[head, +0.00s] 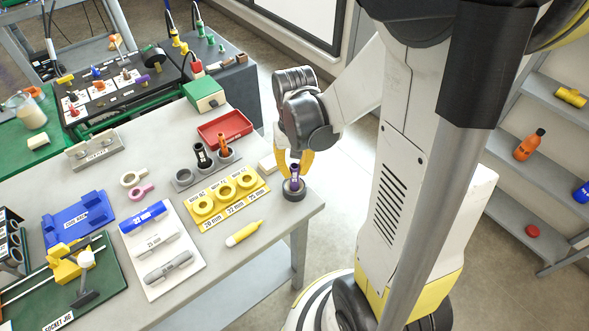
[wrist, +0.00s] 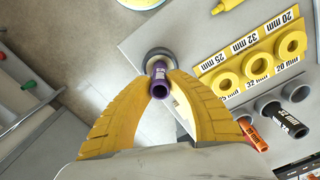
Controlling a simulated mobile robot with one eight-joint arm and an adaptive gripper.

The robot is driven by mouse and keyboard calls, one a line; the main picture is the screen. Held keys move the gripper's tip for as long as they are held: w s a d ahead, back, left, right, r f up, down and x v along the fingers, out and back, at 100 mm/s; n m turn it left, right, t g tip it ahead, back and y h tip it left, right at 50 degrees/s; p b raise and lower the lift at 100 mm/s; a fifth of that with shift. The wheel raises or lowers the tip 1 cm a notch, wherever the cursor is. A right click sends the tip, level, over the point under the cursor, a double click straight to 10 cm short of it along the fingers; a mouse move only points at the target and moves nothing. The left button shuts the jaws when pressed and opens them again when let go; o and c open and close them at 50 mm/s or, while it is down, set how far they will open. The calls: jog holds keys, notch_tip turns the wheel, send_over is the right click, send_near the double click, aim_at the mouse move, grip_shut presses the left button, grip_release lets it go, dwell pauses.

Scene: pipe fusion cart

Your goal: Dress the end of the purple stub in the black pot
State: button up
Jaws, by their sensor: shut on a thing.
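My gripper (head: 295,162) points down at the right corner of the grey table, with its yellow fingers shut on the purple stub (head: 296,174). The stub is a short, dark purple tube, also between the fingertips in the wrist view (wrist: 159,78). It stands about upright. The black pot (head: 293,193), a round dark cup, sits on the table directly under it; its rim shows behind the stub in the wrist view (wrist: 149,54). The stub's lower end meets the pot's opening. How deep it sits inside is hidden.
A yellow board of labelled rings (head: 236,204) lies left of the pot. A grey holder (head: 184,180) bears a black and an orange stub, and a red tray (head: 224,127) stands behind. A yellow-and-white marker-like tool (head: 244,233) lies in front. The table edge is close on the right.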

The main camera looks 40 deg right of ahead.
jog(key=m, duration=0.4)
jog(key=shift+f+m, duration=0.1)
jog(key=shift+m, duration=0.2)
jog(key=n+b, duration=0.1)
jog(key=n, duration=0.5)
jog(key=shift+n, duration=0.4)
jog(key=m, duration=0.6)
jog(key=shift+m, duration=0.4)
jog(key=n, duration=0.6)
jog(key=shift+n+b, duration=0.4)
jog(key=m, duration=0.6)
jog(key=shift+f+m, duration=0.1)
jog(key=shift+m, duration=0.3)
jog(key=n, duration=0.6)
jog(key=shift+n+b, duration=0.35)
jog(key=shift+n, duration=0.05)
grip_shut()
jog(key=m, duration=0.6)
jog(key=shift+m, duration=0.4)
jog(key=n, duration=0.6)
jog(key=shift+n, duration=0.4)
jog(key=m, duration=0.7)
jog(key=shift+b, duration=0.3)
